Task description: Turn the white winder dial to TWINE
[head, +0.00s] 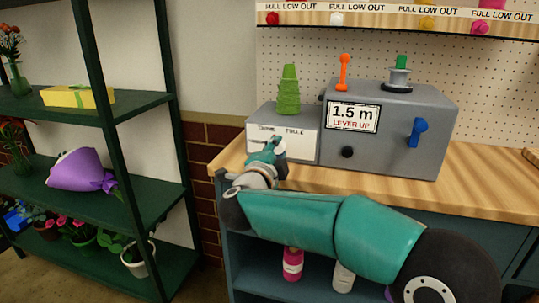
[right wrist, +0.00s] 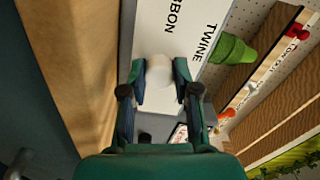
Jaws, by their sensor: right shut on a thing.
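The winder is a grey box with a white front panel (head: 262,139), at the left end of the wooden bench. In the right wrist view the white dial (right wrist: 158,72) stands out from the panel (right wrist: 172,22), on which I read TWINE and part of another word, "BBON". My right gripper (head: 270,150) is in front of the panel and hides the dial in the head view. In the right wrist view its two fingers (right wrist: 160,82) are shut on the dial, one on each side. Which label the dial points to, I cannot tell. My left gripper is not in view.
A green cone spool (head: 288,92) stands on top of the winder. Right of it is a larger grey machine (head: 395,120) with an orange lever, a blue handle and a sign reading "1.5 m LEVER UP". A dark green shelf (head: 130,105) with flowers stands at left.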

